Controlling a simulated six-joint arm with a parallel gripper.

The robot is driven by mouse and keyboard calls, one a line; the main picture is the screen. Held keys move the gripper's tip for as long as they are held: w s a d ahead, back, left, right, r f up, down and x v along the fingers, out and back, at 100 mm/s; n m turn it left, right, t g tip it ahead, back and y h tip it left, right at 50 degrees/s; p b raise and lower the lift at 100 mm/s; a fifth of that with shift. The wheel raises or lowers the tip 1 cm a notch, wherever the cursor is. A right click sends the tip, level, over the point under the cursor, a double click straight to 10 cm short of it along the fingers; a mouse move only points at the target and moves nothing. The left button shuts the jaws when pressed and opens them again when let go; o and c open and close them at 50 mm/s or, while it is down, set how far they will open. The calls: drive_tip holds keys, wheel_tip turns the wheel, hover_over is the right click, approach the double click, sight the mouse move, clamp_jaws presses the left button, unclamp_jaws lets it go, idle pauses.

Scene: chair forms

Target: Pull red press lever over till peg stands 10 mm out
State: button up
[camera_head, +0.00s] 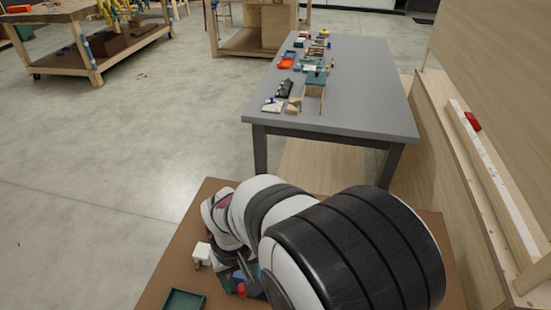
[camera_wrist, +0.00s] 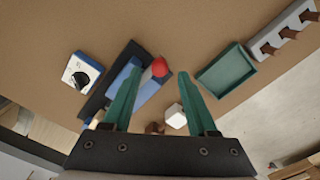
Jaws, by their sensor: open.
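The red knob of the press lever (camera_wrist: 159,67) shows between the tips of my gripper (camera_wrist: 160,75) in the wrist view. My gripper is open, its two green fingers apart, with nothing held between them; whether they touch the knob I cannot tell. The knob sits at the end of a light grey arm on the press (camera_wrist: 122,76), which has a blue body on a dark base. The left finger covers part of the press. In the head view the red knob (camera_head: 241,290) shows low beside my arm, which hides most of the press. I cannot make out the peg.
On the brown bench top (camera_wrist: 200,30) are a white device with a black dial (camera_wrist: 82,72), a green tray (camera_wrist: 227,68) and a grey rack with brown pegs (camera_wrist: 290,28). A white block (camera_wrist: 176,116) lies near the right finger. A grey table (camera_head: 350,90) stands farther off.

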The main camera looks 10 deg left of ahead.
sight(242, 288)
wheel_tip(242, 288, down, 4)
drive_tip(key=shift+f, duration=0.1)
clamp_jaws()
idle(0.4)
idle(1.1)
